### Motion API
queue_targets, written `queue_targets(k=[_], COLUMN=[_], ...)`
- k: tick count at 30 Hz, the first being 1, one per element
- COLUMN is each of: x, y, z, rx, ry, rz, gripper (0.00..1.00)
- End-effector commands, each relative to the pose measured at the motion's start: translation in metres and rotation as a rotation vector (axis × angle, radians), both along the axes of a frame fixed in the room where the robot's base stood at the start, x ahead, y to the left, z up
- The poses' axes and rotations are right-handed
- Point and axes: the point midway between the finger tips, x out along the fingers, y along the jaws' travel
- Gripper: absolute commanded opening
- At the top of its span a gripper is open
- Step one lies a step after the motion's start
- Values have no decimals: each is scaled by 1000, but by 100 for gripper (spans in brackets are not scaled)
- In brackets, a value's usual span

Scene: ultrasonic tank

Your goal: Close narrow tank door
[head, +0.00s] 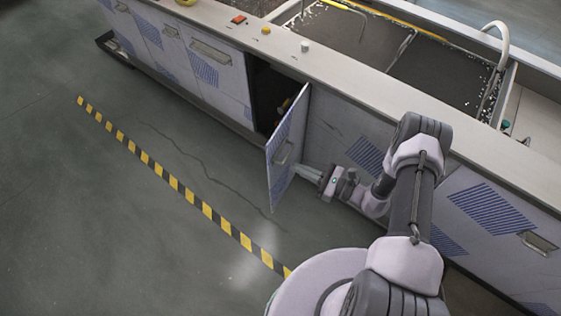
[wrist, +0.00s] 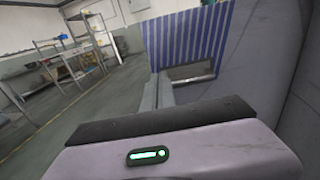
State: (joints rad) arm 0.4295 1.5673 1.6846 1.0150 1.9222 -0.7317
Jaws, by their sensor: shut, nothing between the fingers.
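The narrow tank door (head: 287,135) stands open, swung out from the tank front on its right-hand side. Its outer face, with blue stripes and a bar handle, faces my gripper. The dark cabinet opening (head: 268,92) shows to its left. My gripper (head: 304,170) is shut and empty, on the outer-face side, pointing left at the door's lower part. In the wrist view, the striped door (wrist: 190,40) and its handle (wrist: 190,78) lie just beyond the fingers (wrist: 158,88). I cannot tell whether the fingertips touch the door.
The tank counter (head: 330,75) runs diagonally above, with a red button (head: 239,20) and knobs. Closed panels flank the opening. A yellow-black floor stripe (head: 190,196) crosses clear floor to the left. Shelving (wrist: 65,60) stands far off in the wrist view.

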Motion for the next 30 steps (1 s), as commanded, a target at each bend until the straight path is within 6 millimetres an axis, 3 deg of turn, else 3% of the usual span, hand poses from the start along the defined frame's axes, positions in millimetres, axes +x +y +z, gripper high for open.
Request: queue_targets(k=[6,12,30], x=[20,31,30], y=[40,61,71], z=[-3,-1,1], rx=[0,-1,0], ry=[-1,0,1], rz=[5,4,-4], gripper=[0,0,0])
